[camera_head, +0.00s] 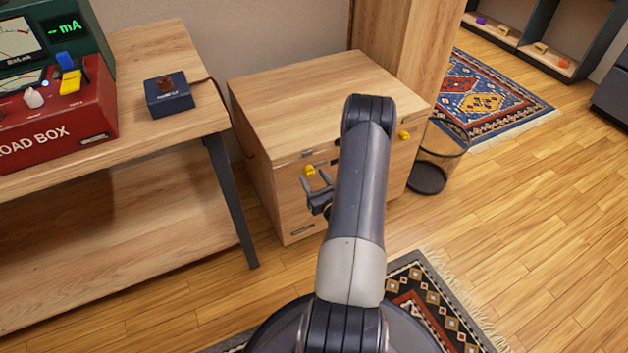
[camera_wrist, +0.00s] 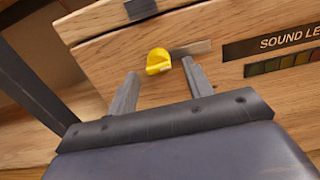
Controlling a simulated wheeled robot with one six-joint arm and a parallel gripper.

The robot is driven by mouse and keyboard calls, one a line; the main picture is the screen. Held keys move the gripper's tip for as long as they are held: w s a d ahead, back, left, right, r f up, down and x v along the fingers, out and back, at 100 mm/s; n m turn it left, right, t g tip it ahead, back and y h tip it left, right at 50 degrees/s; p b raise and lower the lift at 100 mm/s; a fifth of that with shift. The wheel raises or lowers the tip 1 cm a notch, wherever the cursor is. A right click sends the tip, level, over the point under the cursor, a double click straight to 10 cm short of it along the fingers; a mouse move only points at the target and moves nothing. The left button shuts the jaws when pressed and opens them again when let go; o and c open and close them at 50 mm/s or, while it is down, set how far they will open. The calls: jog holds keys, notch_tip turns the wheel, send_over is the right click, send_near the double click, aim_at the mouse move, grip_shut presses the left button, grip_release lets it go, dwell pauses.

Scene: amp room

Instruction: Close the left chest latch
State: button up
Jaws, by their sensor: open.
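The wooden chest (camera_head: 290,90) stands on the floor with its lid down. Its left latch, a yellow knob (camera_head: 309,170), is on the front face below the lid edge. In the wrist view the yellow left latch (camera_wrist: 158,61) sits on a metal plate, just beyond and between my fingertips. My gripper (camera_head: 318,186) is open and empty close to the chest front; in the wrist view my gripper (camera_wrist: 160,75) has its two fingers on either side of the latch. I cannot tell whether they touch it. A second yellow latch (camera_head: 404,135) is on the right of the chest front.
A wooden table (camera_head: 150,60) on the left bears a red load box (camera_head: 60,115) and a small blue box (camera_head: 169,100). A dark wire basket (camera_head: 436,155) stands right of the chest. Rugs lie on the floor, and open floor is at the right.

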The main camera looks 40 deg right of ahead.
jog(key=shift+w, duration=0.2)
jog(key=c, duration=1)
